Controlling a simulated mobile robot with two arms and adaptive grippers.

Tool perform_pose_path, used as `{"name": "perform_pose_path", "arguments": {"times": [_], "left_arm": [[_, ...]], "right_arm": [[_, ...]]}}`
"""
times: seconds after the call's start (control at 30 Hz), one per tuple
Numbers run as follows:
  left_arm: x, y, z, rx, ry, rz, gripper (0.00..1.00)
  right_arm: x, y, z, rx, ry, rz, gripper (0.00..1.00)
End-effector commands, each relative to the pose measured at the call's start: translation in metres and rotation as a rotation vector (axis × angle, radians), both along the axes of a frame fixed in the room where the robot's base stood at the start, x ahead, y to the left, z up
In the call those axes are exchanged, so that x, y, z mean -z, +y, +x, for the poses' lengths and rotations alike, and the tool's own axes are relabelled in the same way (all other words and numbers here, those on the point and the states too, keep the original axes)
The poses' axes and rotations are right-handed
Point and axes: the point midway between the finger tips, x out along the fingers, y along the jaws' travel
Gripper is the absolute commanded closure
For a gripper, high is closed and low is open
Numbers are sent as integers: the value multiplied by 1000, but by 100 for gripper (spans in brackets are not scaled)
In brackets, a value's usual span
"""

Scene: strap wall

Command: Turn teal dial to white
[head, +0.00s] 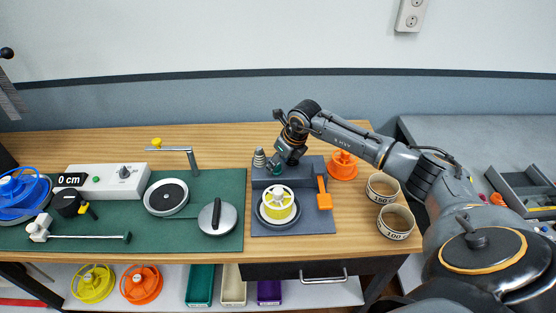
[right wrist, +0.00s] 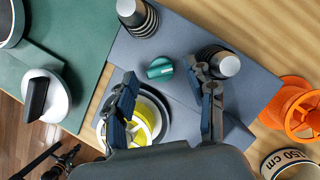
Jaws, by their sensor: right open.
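The teal dial (right wrist: 160,69) sits on the grey fixture (right wrist: 190,110), between two dark coiled posts with grey caps. A pale line shows on its top; I cannot make out a white mark around it. In the head view the teal dial (head: 276,169) is partly hidden by my right gripper (head: 284,163). In the right wrist view my right gripper (right wrist: 166,82) is open. Its fingers point toward the dial, one on each side and apart from it, with nothing between them. My left gripper is not in view.
A yellow and white spool (head: 278,205) sits on the fixture's front, beside an orange lever (head: 323,194). An orange spool (head: 343,165) and two labelled strap rolls (head: 396,222) stand to the right. A green mat (head: 225,182) with a grey arm and round pads lies left.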

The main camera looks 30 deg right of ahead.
Motion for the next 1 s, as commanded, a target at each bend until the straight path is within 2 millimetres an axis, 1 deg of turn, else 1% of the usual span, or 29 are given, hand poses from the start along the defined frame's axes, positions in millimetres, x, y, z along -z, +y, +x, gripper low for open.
{"name": "perform_pose_path", "arguments": {"times": [0.13,0.4,0.43,0.47,0.5,0.67,0.7,0.87,1.0], "left_arm": [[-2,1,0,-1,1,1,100],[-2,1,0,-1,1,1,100],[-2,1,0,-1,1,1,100],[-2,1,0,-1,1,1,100],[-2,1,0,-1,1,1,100],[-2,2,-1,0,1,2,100],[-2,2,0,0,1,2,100],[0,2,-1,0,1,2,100],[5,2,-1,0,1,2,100]], "right_arm": [[8,1,3,0,1,0,45],[10,1,3,-1,0,0,45],[10,1,3,-1,0,0,49],[10,1,3,0,0,0,55],[9,1,3,0,0,0,64],[9,1,3,0,0,0,96],[9,1,3,0,-1,0,100],[10,1,4,-6,-1,0,100],[11,0,4,-35,-2,0,100]]}}
